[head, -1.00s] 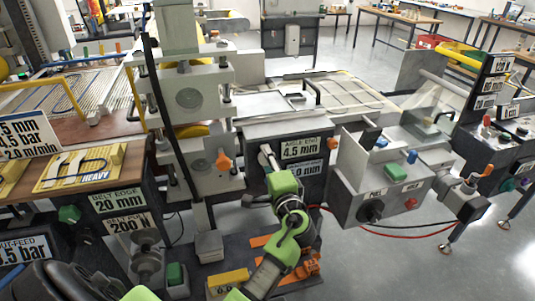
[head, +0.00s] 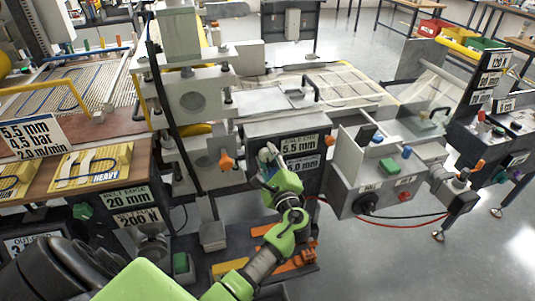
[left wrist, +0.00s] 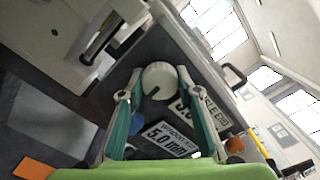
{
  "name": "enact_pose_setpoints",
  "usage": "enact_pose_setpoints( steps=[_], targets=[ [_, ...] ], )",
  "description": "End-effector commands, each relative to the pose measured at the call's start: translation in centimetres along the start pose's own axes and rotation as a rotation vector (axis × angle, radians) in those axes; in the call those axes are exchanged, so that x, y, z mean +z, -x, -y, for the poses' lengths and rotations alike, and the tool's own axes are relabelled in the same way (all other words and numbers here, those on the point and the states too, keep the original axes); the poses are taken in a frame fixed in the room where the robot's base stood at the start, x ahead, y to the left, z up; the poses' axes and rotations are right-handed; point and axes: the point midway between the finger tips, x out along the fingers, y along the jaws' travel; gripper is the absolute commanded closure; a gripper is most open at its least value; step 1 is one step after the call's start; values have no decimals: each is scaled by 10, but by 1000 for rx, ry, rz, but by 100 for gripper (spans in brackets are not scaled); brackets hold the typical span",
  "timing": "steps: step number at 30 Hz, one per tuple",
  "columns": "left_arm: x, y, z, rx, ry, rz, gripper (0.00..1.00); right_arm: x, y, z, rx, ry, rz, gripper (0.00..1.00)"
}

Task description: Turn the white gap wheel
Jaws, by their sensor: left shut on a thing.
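The white gap wheel (left wrist: 160,80) is a round white knob with a dark notch mark, on the dark front panel of the machine. In the left wrist view the two fingers of my left gripper (left wrist: 158,84) are on either side of its rim, shut on it. In the head view my left gripper (head: 268,160) reaches up to the wheel, which it mostly hides. A second label (left wrist: 170,137) reads 5.0 mm in the wrist view. My right gripper is out of view.
An orange knob (head: 226,160) sticks out left of the wheel. A grey control box (head: 377,185) with coloured buttons stands at the right, with red and black cables below. A rack with orange and yellow pieces (head: 230,267) lies low under my arm.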

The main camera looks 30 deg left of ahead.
Motion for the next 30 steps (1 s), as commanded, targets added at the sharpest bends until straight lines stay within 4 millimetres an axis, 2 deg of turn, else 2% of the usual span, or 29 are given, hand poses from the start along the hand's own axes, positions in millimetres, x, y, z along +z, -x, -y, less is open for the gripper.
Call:
enact_pose_setpoints(
  steps=[16, 17, 18, 19, 30],
  targets=[
    [2, -2, 2, -3, -27, 5, 90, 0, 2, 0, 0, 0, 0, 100],
    [2, -2, 2, -3, -26, 5, 66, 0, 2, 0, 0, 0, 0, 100],
    [2, -2, 2, -3, -26, 5, 56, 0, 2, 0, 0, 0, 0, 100],
    [2, -1, 2, -3, -26, 5, 52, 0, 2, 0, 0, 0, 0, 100],
    [0, 2, 1, -1, -26, 1, 52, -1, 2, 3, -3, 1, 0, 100]
  ],
)
